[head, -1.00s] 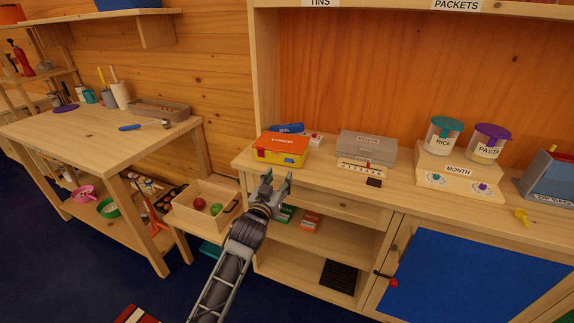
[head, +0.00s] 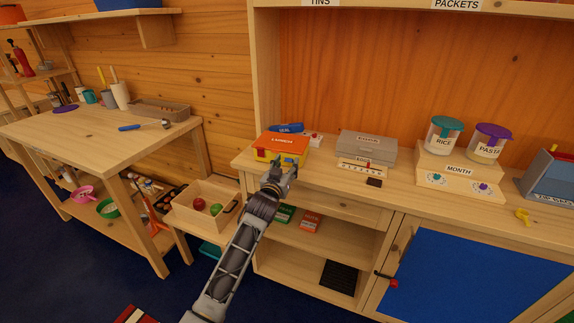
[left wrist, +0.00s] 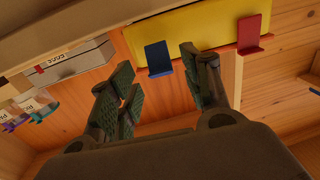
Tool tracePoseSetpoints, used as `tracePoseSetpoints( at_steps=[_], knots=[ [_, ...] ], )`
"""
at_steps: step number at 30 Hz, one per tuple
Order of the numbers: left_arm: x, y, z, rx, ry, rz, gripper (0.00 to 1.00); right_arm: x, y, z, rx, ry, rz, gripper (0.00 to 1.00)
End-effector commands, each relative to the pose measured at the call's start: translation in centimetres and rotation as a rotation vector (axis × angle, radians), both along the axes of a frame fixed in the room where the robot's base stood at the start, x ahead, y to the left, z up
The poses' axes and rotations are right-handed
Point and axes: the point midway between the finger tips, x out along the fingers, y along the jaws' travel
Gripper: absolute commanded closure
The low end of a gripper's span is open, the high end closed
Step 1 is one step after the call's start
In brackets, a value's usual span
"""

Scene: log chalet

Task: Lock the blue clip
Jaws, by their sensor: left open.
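The lunch box (head: 281,144), with an orange lid marked LUNCH and a yellow body, sits at the left end of the counter. In the left wrist view its yellow side (left wrist: 204,30) carries the blue clip (left wrist: 158,58) and a red clip (left wrist: 249,35). Both clips look like small plates with a lip standing out. My left gripper (head: 282,167) is in front of the box. In the wrist view its open, empty fingers (left wrist: 156,63) are either side of the blue clip's line; I cannot tell if they touch it. My right gripper is not in view.
The counter edge is just below my gripper. An open wooden box (head: 204,205) is at lower left.

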Motion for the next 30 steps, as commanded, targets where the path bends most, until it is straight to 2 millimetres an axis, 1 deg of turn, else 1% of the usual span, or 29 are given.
tracePoseSetpoints(
  at_steps=[6,17,18,28,30],
  knots=[
    [1.05,-0.21,0.01,0.0,0.0,0.0,0.52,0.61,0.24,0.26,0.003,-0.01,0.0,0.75],
    [1.25,-0.26,0.03,0.0,0.0,0.0,0.52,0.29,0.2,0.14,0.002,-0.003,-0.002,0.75],
    [1.25,-0.27,0.04,0.0,0.0,0.0,0.53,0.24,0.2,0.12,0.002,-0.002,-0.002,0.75],
    [1.23,-0.26,0.03,0.0,0.0,0.0,0.95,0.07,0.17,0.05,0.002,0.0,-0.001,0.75],
    [1.23,-0.26,0.03,0.0,0.0,0.0,0.97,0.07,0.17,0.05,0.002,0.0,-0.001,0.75]
  ],
)
